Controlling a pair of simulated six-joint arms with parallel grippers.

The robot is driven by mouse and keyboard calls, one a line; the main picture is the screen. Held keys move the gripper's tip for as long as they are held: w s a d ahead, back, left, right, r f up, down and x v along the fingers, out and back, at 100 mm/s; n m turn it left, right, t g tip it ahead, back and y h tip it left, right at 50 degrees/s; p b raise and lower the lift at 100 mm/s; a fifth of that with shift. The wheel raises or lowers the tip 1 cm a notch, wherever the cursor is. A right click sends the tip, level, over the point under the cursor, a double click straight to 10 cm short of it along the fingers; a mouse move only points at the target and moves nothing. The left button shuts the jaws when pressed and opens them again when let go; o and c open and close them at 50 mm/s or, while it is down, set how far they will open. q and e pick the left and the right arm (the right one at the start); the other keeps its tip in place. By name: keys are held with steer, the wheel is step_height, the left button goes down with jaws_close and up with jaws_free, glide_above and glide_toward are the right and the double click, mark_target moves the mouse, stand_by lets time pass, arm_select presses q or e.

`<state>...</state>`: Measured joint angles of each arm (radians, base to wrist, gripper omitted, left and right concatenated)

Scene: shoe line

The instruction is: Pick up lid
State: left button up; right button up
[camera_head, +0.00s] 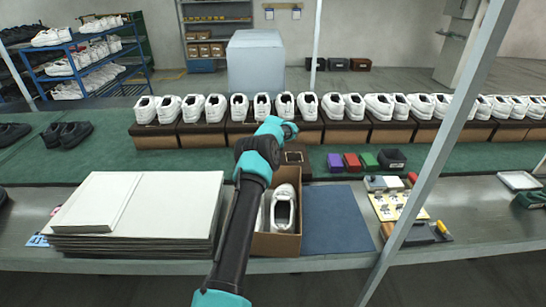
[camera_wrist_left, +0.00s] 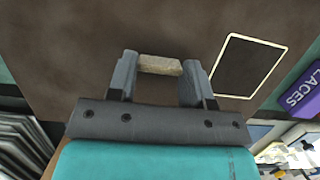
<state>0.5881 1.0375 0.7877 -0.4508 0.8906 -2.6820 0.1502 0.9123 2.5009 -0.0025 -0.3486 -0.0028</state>
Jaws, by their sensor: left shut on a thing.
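The brown lid (camera_wrist_left: 85,50) fills much of the left wrist view; a dark label with a pale border lies on it. In the head view part of the lid (camera_head: 305,169) shows just behind the open shoebox, partly hidden by my left arm. My left gripper (camera_wrist_left: 160,68) is at the lid, its fingers closed on a small tan piece that seems to be part of the lid. My arm hides the gripper in the head view. The open brown shoebox (camera_head: 275,244) holds white shoes (camera_head: 284,208). My right gripper is not in view.
A stack of white sheets (camera_head: 140,210) stands left of my arm. A blue mat (camera_head: 335,220) lies right of the shoebox. Small red, purple, green and black boxes (camera_head: 352,162) sit right of the lid. A row of white shoes (camera_head: 332,106) on boxes runs behind. A slanted grey post (camera_head: 440,140) crosses the right side.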

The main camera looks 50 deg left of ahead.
arm_select(q)
step_height(320, 180, up, 8)
steer(key=shift+r, duration=0.25)
stand_by(0.4)
